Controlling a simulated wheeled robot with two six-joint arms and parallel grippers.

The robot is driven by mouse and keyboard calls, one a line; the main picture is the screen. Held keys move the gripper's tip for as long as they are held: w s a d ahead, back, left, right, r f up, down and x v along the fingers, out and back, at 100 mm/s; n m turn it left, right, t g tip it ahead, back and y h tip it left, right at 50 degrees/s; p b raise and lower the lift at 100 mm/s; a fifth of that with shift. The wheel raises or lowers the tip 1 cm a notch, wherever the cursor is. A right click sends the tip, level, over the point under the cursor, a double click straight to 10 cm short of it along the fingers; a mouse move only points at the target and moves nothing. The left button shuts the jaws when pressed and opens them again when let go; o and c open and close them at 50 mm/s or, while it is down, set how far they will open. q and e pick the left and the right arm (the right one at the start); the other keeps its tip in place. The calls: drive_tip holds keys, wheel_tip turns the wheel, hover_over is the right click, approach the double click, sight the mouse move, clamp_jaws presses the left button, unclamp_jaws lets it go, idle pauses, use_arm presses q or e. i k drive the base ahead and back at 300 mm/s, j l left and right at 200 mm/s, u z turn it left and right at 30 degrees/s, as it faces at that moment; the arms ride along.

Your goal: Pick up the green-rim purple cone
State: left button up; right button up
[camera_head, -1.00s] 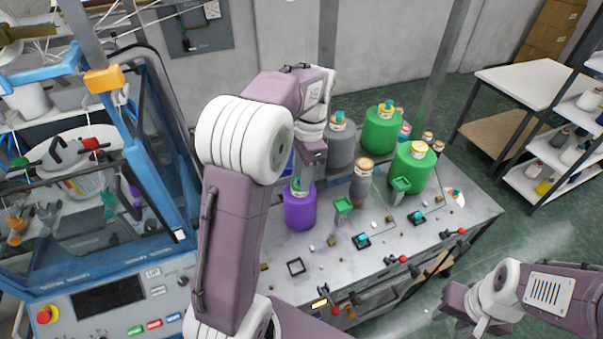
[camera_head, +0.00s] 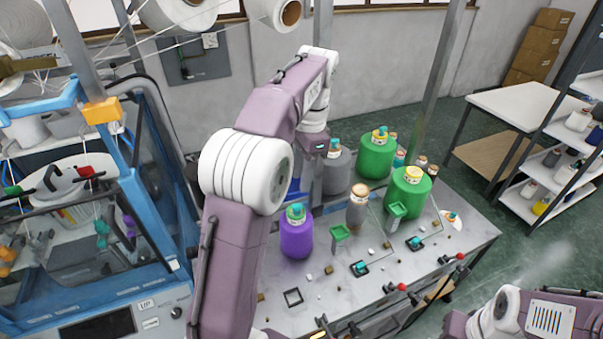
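The purple cone (camera_head: 295,238) stands upright on the grey worktop, with a pale neck and a green-teal top. My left arm reaches in over the table, and my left gripper (camera_head: 314,172) points down behind and above the purple cone, apart from its top in the picture. Its fingers are small and blend with the grey background, so I cannot tell whether they are open or shut. The purple cone's left side is close to my arm in the picture but mostly visible. Only part of my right arm shows at the lower right; its gripper is not in view.
A grey cone (camera_head: 337,173) and a green cone (camera_head: 376,158) stand at the back. Another green cone (camera_head: 407,194) stands to the right, and a smaller grey-brown cone (camera_head: 357,212) nearer. Green holders, levers and small pieces dot the worktop (camera_head: 330,290). A blue-framed machine (camera_head: 150,175) stands left.

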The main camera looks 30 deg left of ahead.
sight(296, 232)
drive_tip(key=k, duration=1)
